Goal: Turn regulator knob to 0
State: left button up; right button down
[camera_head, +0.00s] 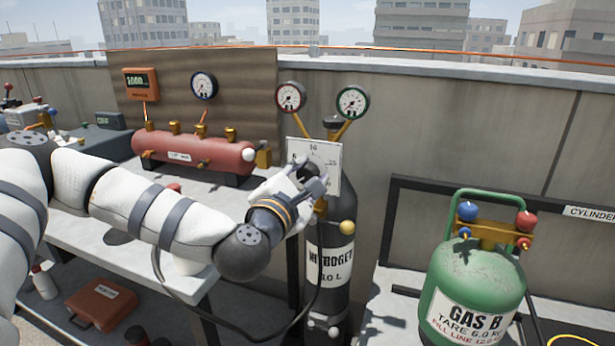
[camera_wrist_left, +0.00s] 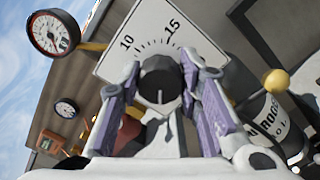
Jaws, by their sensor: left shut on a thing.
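The regulator has a white square dial plate (camera_head: 327,160) with a scale; it also shows in the left wrist view (camera_wrist_left: 145,38), where 10 and 15 are readable. In front of it sits a dark round regulator knob (camera_wrist_left: 160,78). A light mark on the knob points toward the bottom of the wrist picture. My left gripper (camera_head: 308,178) is at the plate, its purple-padded fingers (camera_wrist_left: 158,72) on either side of the knob, shut on it. The fingers hide part of the knob and the lower scale, including any 0. My right gripper is not in view.
The regulator sits on a dark nitrogen cylinder (camera_head: 330,268) with a red-rimmed gauge (camera_head: 291,97) and a green-rimmed gauge (camera_head: 352,102) above. A red manifold (camera_head: 190,150) lies on the bench at left. A green gas cylinder (camera_head: 470,290) stands at right.

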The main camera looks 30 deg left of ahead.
aim_at(307, 166)
pick_arm(q)
jog(key=shift+r+n, duration=0.25)
jog(key=shift+n, duration=0.45)
jog(key=o, duration=1.1)
jog(key=shift+o, duration=0.2)
jog(key=shift+f, duration=0.1)
notch_tip(307, 166, up, 9)
jog(key=shift+r, duration=0.6)
jog(key=shift+w, duration=0.1)
jog(key=shift+f, duration=0.1)
